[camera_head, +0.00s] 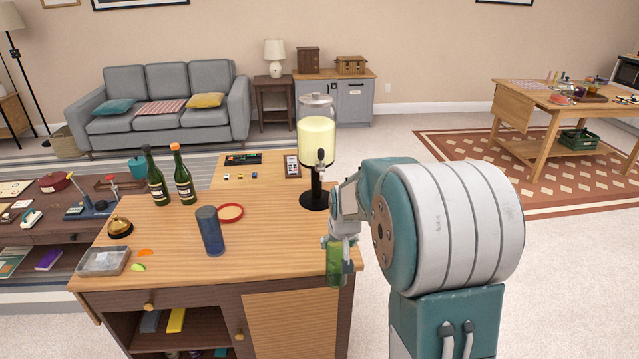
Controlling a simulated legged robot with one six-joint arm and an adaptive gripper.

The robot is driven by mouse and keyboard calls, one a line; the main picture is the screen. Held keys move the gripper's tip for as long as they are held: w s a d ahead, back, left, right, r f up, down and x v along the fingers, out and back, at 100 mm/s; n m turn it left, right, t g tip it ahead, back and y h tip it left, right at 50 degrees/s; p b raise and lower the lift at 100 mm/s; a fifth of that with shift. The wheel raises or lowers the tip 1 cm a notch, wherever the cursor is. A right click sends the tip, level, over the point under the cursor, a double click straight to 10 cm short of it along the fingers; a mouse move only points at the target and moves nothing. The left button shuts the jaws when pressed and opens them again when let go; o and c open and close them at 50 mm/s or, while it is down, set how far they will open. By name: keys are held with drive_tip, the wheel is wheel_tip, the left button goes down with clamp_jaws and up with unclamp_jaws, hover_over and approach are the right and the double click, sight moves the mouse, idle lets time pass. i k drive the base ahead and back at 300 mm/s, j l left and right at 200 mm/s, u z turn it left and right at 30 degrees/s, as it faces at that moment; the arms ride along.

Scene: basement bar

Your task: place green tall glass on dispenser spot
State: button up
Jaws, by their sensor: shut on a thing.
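My gripper (345,247) is at the front right corner of the wooden bar counter (180,262). It is shut on a green tall glass (336,267), held upright and partly hidden by the fingers. The glass is at the counter's right front edge; I cannot tell whether it touches the wood. The drink dispenser (317,135), filled with pale yellow liquid, stands on a black stand with a round black base (314,200) at the back right of the counter. Its tap (320,157) faces me. The gripper and glass are in front of the dispenser, apart from it.
A dark blue tall glass (210,231) stands mid-counter beside a red-rimmed round coaster (230,212). Two green bottles (182,177) stand at the back left. The counter's front middle is clear.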

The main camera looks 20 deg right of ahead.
sight(321, 225)
drive_tip(key=i+l, duration=0.15)
drive_tip(key=i, duration=0.25)
drive_tip(key=i+l, duration=0.1)
drive_tip(key=i, duration=0.35)
